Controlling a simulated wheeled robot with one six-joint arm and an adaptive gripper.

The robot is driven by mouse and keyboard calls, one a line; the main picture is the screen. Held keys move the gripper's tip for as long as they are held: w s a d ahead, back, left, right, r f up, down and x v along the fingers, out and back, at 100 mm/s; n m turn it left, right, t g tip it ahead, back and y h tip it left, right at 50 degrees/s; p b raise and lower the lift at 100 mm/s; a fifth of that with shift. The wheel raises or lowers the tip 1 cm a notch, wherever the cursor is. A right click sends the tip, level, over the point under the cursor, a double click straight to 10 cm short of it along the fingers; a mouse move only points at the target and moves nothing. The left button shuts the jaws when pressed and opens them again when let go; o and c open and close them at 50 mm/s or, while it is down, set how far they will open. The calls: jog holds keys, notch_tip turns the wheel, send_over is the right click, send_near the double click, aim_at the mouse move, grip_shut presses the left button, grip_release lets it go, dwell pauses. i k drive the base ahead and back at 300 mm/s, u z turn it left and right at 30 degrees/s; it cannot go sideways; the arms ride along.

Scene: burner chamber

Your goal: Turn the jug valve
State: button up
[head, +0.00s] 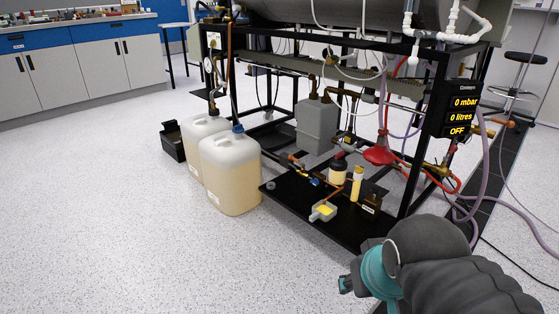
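Two translucent plastic jugs stand on the floor beside the black rig, the front jug (231,175) partly covering the rear jug (197,135). Both hold a pale yellowish liquid. A small blue fitting (238,129) sits at the top of the front jug, where a pipe comes down; I cannot tell whether it is the jug valve or how it is set. A small blue handle (315,182) also shows on the pipework to the right of the front jug. My arm shows at the lower right, apart from the jugs; no gripper fingers can be made out.
The black rig frame (407,180) has a low base plate (325,224) carrying pipes and small parts. A display (464,109) reads 0 mbar, 0 litres, OFF. Hoses trail at the right. Speckled floor in front and at left is clear. A black bin (172,142) stands behind the jugs.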

aim_at(291, 157)
jog(key=u, duration=0.3)
jog(key=i, duration=1.45)
jog(key=z, duration=0.1)
